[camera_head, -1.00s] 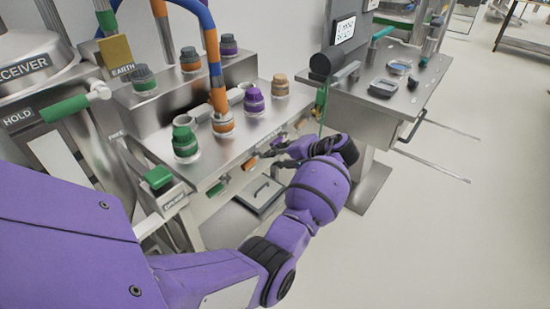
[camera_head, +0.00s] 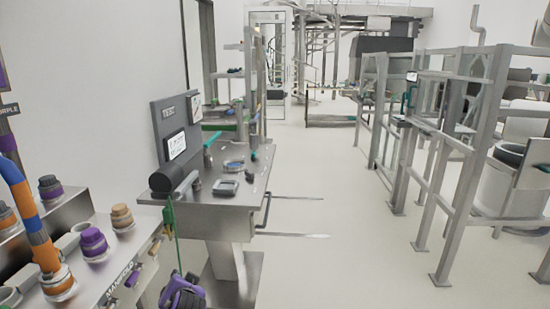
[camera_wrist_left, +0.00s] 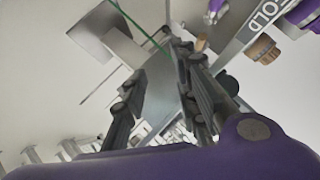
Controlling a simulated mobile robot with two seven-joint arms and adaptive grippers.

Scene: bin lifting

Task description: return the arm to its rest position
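A purple part of my arm (camera_head: 183,292) shows at the bottom edge of the head view, low beside the manifold bench. In the left wrist view, the dark fingers of my left gripper (camera_wrist_left: 158,65) stand apart with a gap between them. Nothing is visibly held. A thin green cable (camera_wrist_left: 142,28) passes behind the fingers in that view. The gripper's fingers are not clear in the head view. My right gripper is in neither view.
The manifold bench (camera_head: 137,248) with purple and tan connectors is at the lower left. A steel stand with a TEST panel (camera_head: 172,118) is beyond it, its thin legs reaching right. Grey frames (camera_head: 478,150) stand at the right. The floor (camera_head: 350,250) between is clear.

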